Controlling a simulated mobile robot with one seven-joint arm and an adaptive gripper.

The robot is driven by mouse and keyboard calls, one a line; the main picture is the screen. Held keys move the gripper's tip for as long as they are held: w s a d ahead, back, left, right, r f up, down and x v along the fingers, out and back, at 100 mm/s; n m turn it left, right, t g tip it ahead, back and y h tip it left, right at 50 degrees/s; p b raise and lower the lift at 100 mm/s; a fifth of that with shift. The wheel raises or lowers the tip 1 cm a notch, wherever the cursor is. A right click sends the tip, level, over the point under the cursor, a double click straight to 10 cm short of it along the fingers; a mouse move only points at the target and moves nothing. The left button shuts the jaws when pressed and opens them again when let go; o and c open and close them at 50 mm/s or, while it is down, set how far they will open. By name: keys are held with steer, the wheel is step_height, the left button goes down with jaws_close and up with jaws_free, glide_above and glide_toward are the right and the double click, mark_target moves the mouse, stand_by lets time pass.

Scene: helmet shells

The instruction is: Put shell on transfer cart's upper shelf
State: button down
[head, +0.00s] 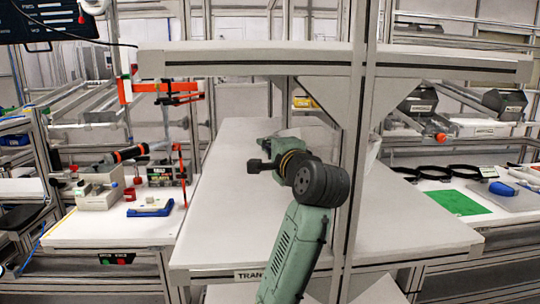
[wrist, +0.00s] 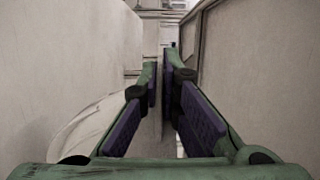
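The transfer cart (head: 220,232) has a wide white lower deck and an upper shelf (head: 320,58) above it. A pale, whitish curved piece that looks like the shell (head: 318,136) shows partly behind my wrist and a cart post. My gripper (head: 265,148) is low over the deck, under the upper shelf, close to that piece. In the wrist view its two fingers (wrist: 160,78) stand near each other with a narrow pale strip between them. A pale curved surface, probably the shell (wrist: 85,125), shows beside the left finger. Whether the fingers touch the shell is unclear.
A vertical cart post (head: 355,150) and its bracket stand right beside my arm. The upper shelf is close overhead and looks bare. A left bench (head: 115,225) holds tools and a blue item. A right bench holds a green mat (head: 455,202) and dark cables.

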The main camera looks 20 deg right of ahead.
steer(key=shift+f+p, duration=0.5)
steer(key=shift+f, duration=1.25)
steer(key=shift+f, duration=0.15)
steer(key=c, duration=1.8)
jaws_free()
